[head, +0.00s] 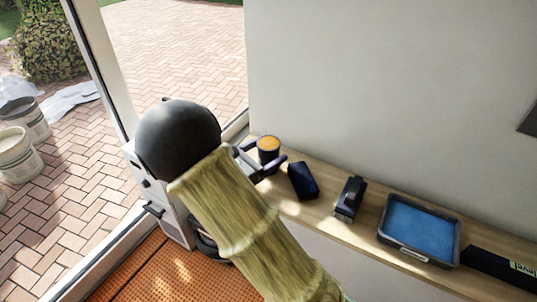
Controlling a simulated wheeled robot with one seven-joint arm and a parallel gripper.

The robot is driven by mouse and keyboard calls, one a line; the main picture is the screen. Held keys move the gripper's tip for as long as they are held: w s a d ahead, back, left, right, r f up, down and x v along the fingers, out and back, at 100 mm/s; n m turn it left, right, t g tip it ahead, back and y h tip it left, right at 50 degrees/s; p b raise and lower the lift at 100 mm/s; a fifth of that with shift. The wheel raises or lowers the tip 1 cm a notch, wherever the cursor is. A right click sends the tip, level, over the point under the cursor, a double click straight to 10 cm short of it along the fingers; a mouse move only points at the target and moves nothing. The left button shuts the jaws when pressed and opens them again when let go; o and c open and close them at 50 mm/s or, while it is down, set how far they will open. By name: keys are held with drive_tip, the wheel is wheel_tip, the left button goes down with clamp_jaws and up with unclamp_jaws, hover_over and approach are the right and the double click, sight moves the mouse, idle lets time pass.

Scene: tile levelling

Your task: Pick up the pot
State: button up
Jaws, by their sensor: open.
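The pot (268,151) is a small dark cup-like container with an orange-yellow top. It stands upright at the far left end of the wooden shelf, near the window frame. My gripper (264,160) is open, with its dark fingers on either side of the pot. I cannot tell whether the fingers touch it. The lower part of the pot is partly hidden by the near finger, and my sleeved arm and its dark round joint cover much of the area in front.
On the shelf (312,216), to the right of the pot, are a dark blue block (302,181), a black tool (350,197), a tray with a blue inside (456,251) and a black level (500,268). The wall (370,90) rises behind. Buckets (18,155) stand outside on the paving.

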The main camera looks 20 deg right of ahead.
drive_tip(key=shift+x, duration=1.35)
drive_tip(key=shift+w+a, duration=0.1)
drive_tip(key=shift+s, duration=0.2)
drive_tip(key=shift+c, duration=0.4)
drive_tip(key=shift+w, duration=0.15)
drive_tip(key=c, duration=1.1)
